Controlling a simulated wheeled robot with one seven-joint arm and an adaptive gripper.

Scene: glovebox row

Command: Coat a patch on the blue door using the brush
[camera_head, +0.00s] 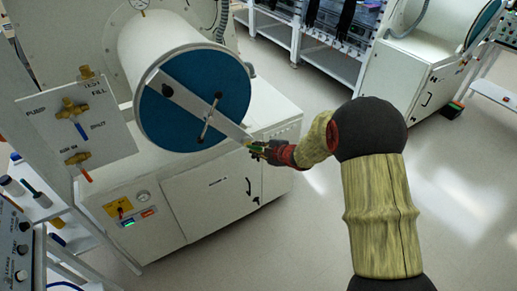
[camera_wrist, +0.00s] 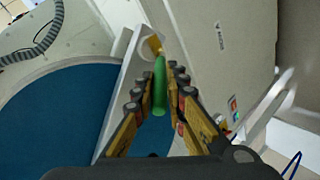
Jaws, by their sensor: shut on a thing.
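The blue door (camera_head: 224,86) is a round disc on the end of a white cylinder, with a pale bar (camera_head: 193,103) and a dark handle (camera_head: 210,118) across its face. The door fills the left of the wrist view (camera_wrist: 55,115), with the bar beside my fingers. My gripper (camera_head: 262,150) is at the door's lower right edge, by the bar's end. In the wrist view its fingers (camera_wrist: 158,82) are shut on the green-handled brush (camera_wrist: 159,92). The brush's yellowish tip (camera_wrist: 154,44) points away from me. I cannot tell whether it touches anything.
A white cabinet (camera_head: 210,195) stands under the cylinder. A valve panel (camera_head: 75,125) is at the left, above a shelf of bottles (camera_head: 15,187). Another cabinet with a round door (camera_head: 415,80) stands at the back right.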

